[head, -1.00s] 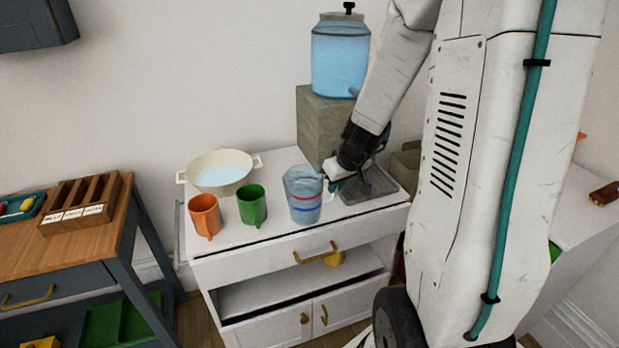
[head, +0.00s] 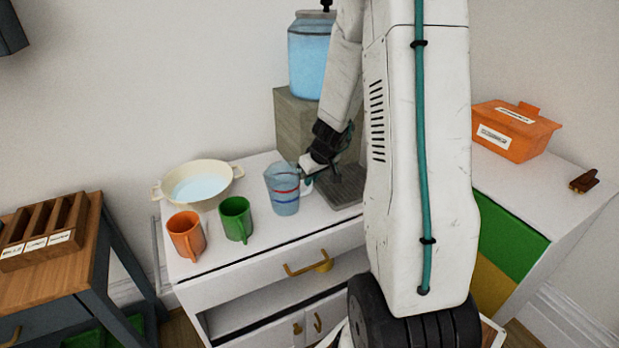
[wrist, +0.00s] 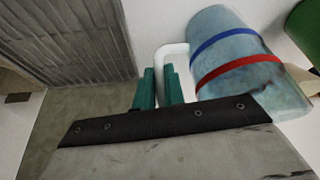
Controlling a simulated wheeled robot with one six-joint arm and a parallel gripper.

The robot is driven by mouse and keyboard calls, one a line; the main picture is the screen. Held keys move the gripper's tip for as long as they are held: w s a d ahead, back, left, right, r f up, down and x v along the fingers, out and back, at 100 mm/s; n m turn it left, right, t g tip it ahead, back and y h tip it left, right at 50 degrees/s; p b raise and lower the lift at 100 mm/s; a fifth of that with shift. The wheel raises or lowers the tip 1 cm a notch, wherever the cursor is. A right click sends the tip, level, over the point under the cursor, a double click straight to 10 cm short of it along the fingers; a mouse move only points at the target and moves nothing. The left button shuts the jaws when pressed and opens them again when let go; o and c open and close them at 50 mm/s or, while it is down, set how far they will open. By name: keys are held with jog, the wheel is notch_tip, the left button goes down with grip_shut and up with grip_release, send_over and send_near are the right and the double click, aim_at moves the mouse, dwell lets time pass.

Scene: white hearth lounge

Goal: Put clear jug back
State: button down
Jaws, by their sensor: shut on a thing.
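The clear jug (head: 283,190), with a red and a blue band and bluish contents, is on or just above the white cabinet top, right of the green mug; I cannot tell if it touches. It looks roughly upright. My gripper (head: 308,174) is at the jug's right side. In the wrist view, the teal fingers of my gripper (wrist: 158,88) are shut on the jug's white handle, and the jug (wrist: 235,62) fills the upper right. My arm hides part of the area behind the gripper.
A green mug (head: 235,219) and an orange mug (head: 186,236) stand left of the jug. A cream pan (head: 198,186) with water is behind them. A dispenser (head: 308,60) stands on a grey block (head: 297,125). A grey ribbed tray (head: 342,188) lies right of the jug.

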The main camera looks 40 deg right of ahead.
jog(key=c, duration=1.5)
grip_release()
jog(key=shift+a+f, duration=0.1)
jog(key=v, duration=1.2)
jog(key=s+a+r+y, duration=0.1)
jog(key=s+a+r, duration=0.1)
jog(key=a+r, duration=0.5)
jog(key=s+a+r+g, duration=0.1)
jog(key=s+a, duration=0.5)
jog(key=s+a+r+g, duration=0.1)
jog(key=s+a+r, duration=0.1)
jog(key=s+a, duration=0.4)
jog(key=s+a+r+n+g, duration=0.1)
jog(key=s+a+r, duration=0.1)
jog(key=s+a, duration=0.4)
jog(key=shift+s+h, duration=0.3)
jog(key=shift+s, duration=0.45)
